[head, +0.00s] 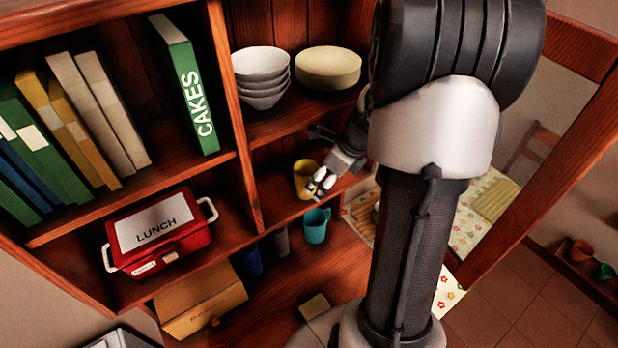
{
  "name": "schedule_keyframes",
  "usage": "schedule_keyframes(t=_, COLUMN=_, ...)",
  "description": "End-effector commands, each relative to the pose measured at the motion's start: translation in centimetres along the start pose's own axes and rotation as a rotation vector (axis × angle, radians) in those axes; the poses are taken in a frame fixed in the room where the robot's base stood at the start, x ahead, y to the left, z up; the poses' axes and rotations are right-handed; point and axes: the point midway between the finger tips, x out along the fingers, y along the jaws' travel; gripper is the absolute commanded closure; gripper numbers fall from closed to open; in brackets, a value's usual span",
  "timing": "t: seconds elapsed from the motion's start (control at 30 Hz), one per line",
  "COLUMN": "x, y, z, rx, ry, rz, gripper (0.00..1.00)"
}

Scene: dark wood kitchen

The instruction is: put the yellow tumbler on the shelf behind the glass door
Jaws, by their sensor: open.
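The yellow tumbler (302,172) stands upright on the middle shelf of the right-hand compartment (275,208), near its front. My gripper (320,183) is open, in front of the tumbler and at its right, and covers part of its lower right side. I cannot tell whether the fingers touch it. The glass door (590,145) stands swung open at the right, its wooden frame clear of the shelf. My arm hides the middle of the door and the right part of the compartment.
Stacked white bowls (262,75) and yellowish plates (328,67) stand on the shelf above. Below are a teal mug (315,226), a grey cup (281,241) and a blue cup (252,262). A red lunch box (160,235) sits left of the upright divider (236,115).

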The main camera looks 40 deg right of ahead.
Motion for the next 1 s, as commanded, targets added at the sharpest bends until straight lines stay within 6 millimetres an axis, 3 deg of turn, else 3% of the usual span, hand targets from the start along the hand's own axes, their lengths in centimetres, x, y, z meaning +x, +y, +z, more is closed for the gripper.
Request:
schedule_keyframes(t=0.2, x=-1.8, y=-0.1, z=-4.7, rx=0.005, ry=-0.001, rz=-0.002, gripper=0.31)
schedule_keyframes(t=0.4, x=-2.8, y=0.0, z=-7.0, rx=0.002, ry=0.000, rz=0.000, gripper=0.31)
schedule_keyframes(t=1.0, x=-3.0, y=0.0, z=-7.5, rx=-0.001, ry=0.000, rz=0.001, gripper=0.31)
